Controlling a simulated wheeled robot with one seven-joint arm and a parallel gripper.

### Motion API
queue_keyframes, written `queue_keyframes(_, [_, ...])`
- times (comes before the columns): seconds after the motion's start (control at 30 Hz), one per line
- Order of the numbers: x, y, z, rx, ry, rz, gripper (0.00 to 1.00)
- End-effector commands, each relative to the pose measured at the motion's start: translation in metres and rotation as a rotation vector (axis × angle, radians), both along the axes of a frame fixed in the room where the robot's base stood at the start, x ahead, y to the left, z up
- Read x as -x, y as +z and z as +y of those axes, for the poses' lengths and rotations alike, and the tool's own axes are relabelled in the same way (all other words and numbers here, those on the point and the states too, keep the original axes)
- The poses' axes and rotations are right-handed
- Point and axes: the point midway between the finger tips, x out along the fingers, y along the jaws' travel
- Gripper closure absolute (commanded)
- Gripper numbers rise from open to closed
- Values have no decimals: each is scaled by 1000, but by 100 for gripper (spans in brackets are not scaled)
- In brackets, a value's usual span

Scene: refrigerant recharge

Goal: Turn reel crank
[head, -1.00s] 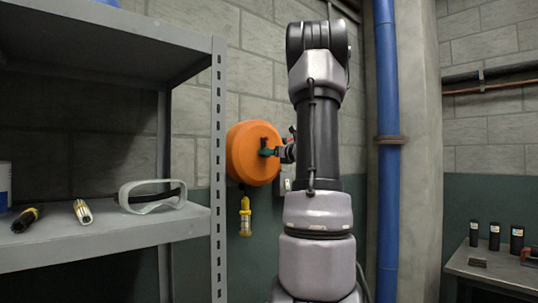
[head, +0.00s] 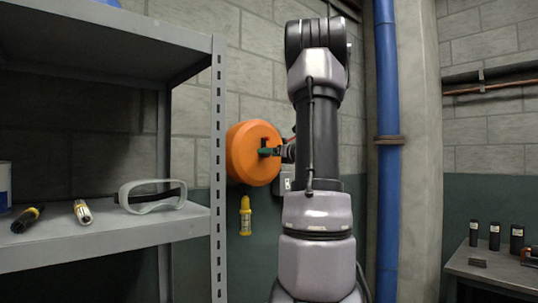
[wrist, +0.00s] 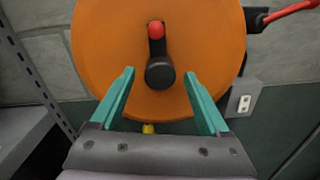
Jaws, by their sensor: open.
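The orange reel (head: 252,153) is mounted on the block wall beside the shelf's upright. It fills the upper part of the wrist view (wrist: 100,45).
A yellow lamp-like piece (head: 245,215) hangs below the reel. A grey shelf (head: 120,235) with goggles (head: 152,196) stands at left. A wall outlet (wrist: 244,104) is right of the reel. A blue pipe (head: 385,150) runs down the wall at right.

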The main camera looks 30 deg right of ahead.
Motion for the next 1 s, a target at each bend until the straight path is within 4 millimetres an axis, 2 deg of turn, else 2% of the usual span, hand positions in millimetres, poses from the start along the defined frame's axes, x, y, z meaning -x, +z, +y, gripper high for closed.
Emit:
queue_keyframes(0.3, [62,1,-8,-1,-4,-1,21])
queue_keyframes(0.5, [90,1,-11,-2,-2,-1,21])
queue_keyframes(0.67, [99,0,-12,-2,-2,0,21])
queue_keyframes(1.0, [99,0,-12,-2,-1,-1,21])
